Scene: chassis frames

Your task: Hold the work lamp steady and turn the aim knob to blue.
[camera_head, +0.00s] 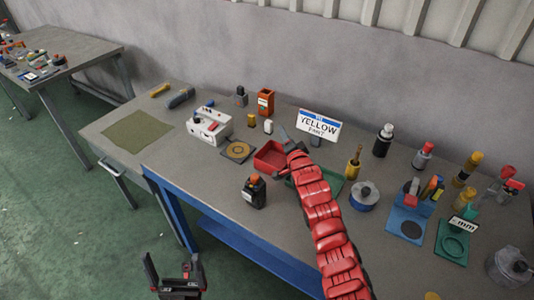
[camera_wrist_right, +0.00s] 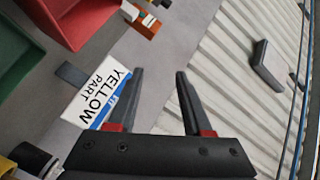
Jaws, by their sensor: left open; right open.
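I cannot surely pick out the work lamp or its aim knob in either view. A small black device with an orange-red top (camera_head: 254,192) stands upright near the table's front edge; whether it is the lamp is unclear. My left gripper (camera_head: 172,268) is open and empty, low in front of the table and apart from everything on it. My right gripper (camera_head: 288,139) is above the table by the red tray and the sign, and it is also seen open and empty in the right wrist view (camera_wrist_right: 174,72). My red right arm hides part of the table.
A red tray (camera_head: 268,160), a white box with controls (camera_head: 208,126) and a white sign reading "YELLOW PART" (camera_head: 319,126) stand on the grey table. Several bottles and tools crowd its right side. A green mat (camera_head: 137,131) lies at left. The wall is behind.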

